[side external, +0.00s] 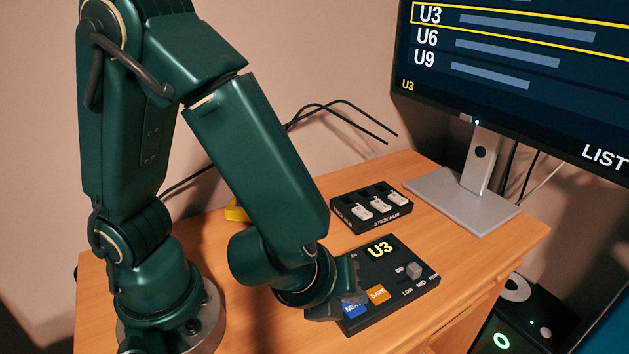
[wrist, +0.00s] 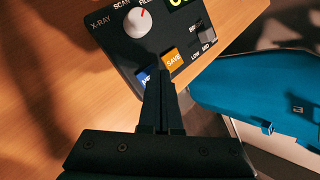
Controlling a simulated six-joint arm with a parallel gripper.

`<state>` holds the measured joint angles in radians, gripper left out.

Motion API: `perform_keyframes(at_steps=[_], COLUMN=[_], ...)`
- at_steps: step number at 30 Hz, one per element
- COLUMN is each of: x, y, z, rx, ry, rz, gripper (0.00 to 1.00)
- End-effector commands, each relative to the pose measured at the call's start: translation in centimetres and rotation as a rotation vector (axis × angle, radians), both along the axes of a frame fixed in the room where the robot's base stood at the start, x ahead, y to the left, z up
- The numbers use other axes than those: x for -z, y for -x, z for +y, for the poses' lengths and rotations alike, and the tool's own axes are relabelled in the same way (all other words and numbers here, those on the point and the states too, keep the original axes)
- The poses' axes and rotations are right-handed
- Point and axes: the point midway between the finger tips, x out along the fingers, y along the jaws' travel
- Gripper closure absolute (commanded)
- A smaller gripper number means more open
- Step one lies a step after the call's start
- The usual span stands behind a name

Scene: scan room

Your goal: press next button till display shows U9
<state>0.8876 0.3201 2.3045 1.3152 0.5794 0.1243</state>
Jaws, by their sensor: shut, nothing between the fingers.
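The black control box (side external: 392,284) lies on the desk, and its small display (side external: 380,250) reads U3 in yellow. Its blue NEXT button (side external: 352,310) is at the front left corner, beside the orange SAVE button (side external: 377,294). The monitor (side external: 540,75) lists U3, U6 and U9, with U3 framed in yellow. My gripper (side external: 351,292) is shut and empty, low over the NEXT button. In the wrist view the fingers (wrist: 161,78) partly cover the blue button (wrist: 143,75). I cannot tell whether they touch it.
The box also has a white knob (wrist: 138,22) and a grey slider (side external: 414,270). A yellow object (side external: 236,212) is partly hidden behind my arm. A blue padded surface (wrist: 250,100) lies beyond the desk edge.

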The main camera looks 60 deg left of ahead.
Motion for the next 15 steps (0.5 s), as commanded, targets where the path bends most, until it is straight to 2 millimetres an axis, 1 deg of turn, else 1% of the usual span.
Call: perform_keyframes(at_steps=[15], x=[0.63], y=[0.01], z=[0.0], rx=[0.001], ry=[-0.002], rz=[0.001], gripper=[1.0])
